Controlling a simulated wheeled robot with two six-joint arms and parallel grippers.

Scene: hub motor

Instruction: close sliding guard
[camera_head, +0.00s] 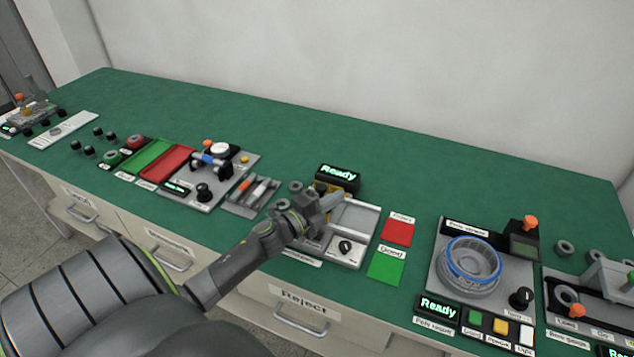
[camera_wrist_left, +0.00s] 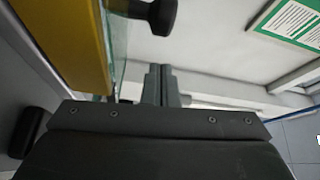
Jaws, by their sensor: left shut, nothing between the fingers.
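The station with the lit "Ready" display (camera_head: 338,173) stands at the middle of the bench, with a grey tray (camera_head: 357,217) and a black dial (camera_head: 345,246). A yellow part shows below the display, mostly hidden by my gripper. In the left wrist view, a yellow frame (camera_wrist_left: 62,38) with a clear greenish panel (camera_wrist_left: 119,45) stands close by on the left; it looks like the sliding guard. A dark knob (camera_wrist_left: 158,15) sticks out beside it. My left gripper (camera_head: 330,201) is shut and empty over the station; its fingertips (camera_wrist_left: 160,72) appear apart from the knob. How far the guard is open cannot be told.
A red card (camera_head: 398,232) and a green card (camera_head: 385,265) lie right of the station. A round fixture with a blue ring (camera_head: 470,265) stands further right. A tray of small parts (camera_head: 252,195) is on the left. The bench back (camera_head: 440,175) is clear.

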